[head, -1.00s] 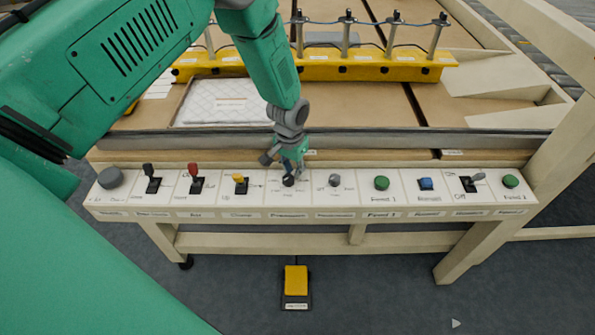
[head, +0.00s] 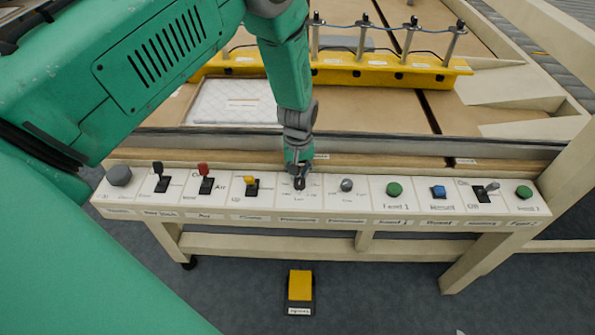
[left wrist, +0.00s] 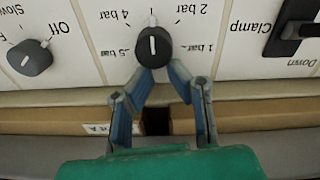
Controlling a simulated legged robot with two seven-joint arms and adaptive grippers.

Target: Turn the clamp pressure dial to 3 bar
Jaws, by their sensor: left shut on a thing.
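The clamp pressure dial (left wrist: 153,46) is a round black knob with a white line, on a white panel. In the left wrist view its line points straight up, between the upside-down 4 bar and 2 bar labels; the 3 bar label is out of that picture. My left gripper (left wrist: 162,72) is shut on the dial, its two blue-grey fingers meeting its near side.
A grey knob (left wrist: 30,57) marked Off and Slow sits beside the dial. The panel also has green buttons (head: 394,189) and a red lever (head: 204,170). A yellow pedal (head: 300,284) is on the floor.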

